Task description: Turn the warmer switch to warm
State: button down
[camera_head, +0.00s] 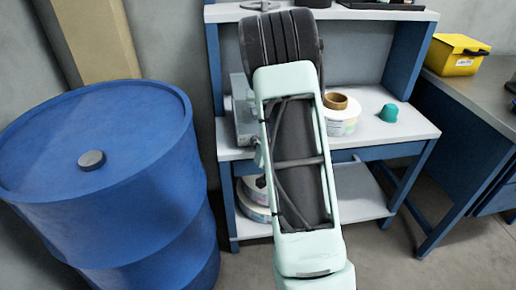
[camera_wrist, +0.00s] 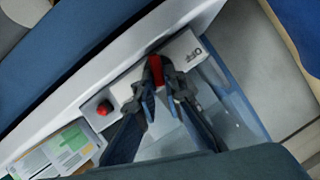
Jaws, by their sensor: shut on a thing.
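The warmer switch shows in the wrist view as a red handle (camera_wrist: 156,70) on a pale panel (camera_wrist: 185,48) with "OFF" printed near its right end. My gripper (camera_wrist: 158,84) has its fingertips on either side of the red handle and is shut on it. The fingers cover part of the handle, so its exact setting is hard to read. A grey machine (camera_head: 241,112) stands on the bench at the left in the head view, partly behind my arm. My gripper and the switch are hidden there by my arm.
A red button (camera_wrist: 104,107) sits left of the switch, near a printed label sheet (camera_wrist: 58,152). On the blue-framed bench (camera_head: 408,130) are a label roll (camera_head: 341,121) and a teal cup (camera_head: 388,113). A blue drum (camera_head: 95,160) stands close on the left.

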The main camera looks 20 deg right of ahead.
jog(key=shift+d+f+m+t+y+b, duration=0.15)
jog(key=shift+m+t+y+b, duration=0.15)
jog(key=shift+m+y+b, duration=0.5)
jog(key=c, duration=2)
grip_release()
jog(key=shift+s, duration=0.2)
jog(key=v, duration=0.7)
jog(key=shift+s, duration=0.15)
